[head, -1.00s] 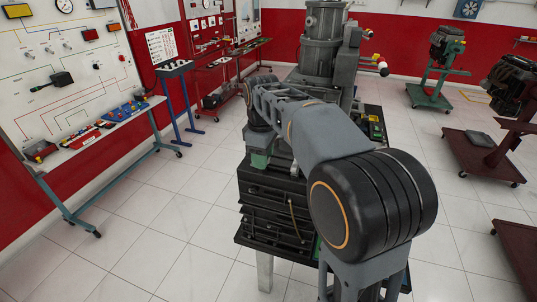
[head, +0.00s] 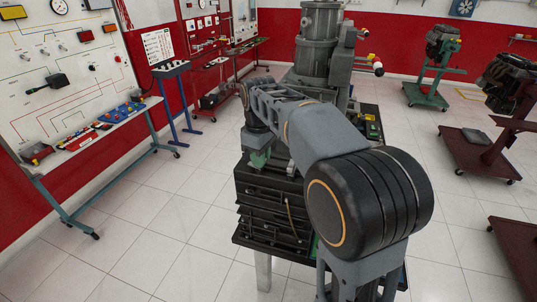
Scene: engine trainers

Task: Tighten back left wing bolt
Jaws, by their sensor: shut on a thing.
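My arm reaches away from the lower right over a black engine trainer stand (head: 268,215) and bends down at its far left side. My gripper (head: 257,143) is small and mostly hidden under the wrist, low at the stand's back left corner beside a green part (head: 260,159). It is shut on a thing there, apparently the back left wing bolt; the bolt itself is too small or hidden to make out. A large grey cylindrical unit (head: 318,45) stands upright on the far part of the trainer.
A white training board (head: 60,75) on a teal-legged stand (head: 85,205) is at left, with red boards behind. Engine stands on wheels (head: 427,95) and (head: 485,150) are at right. White tiled floor (head: 170,220) is free on the left.

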